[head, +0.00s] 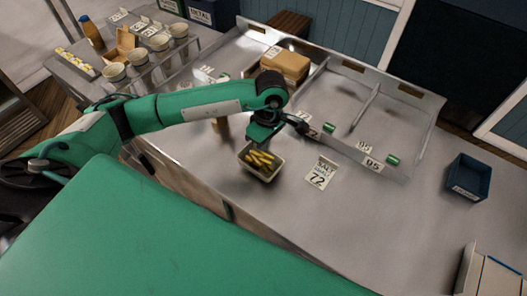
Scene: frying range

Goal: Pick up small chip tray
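The small chip tray (246,165) is a pale, squarish container filled with yellow chips. It shows near the front of the steel counter, at the middle of the head view. My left gripper (262,139) is right at the tray's far side, pointing down, with the green wrist above it. Its fingertips are small and dark and partly hidden, so I cannot tell whether they are closed on the tray's rim. I cannot tell either whether the tray rests on the counter. My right gripper is out of view.
A label card (321,173) marked 72 lies right of the tray. A dark blue bin (468,179) stands further right. Behind are a divided metal station with a brown package (286,64) and several cups at the back left.

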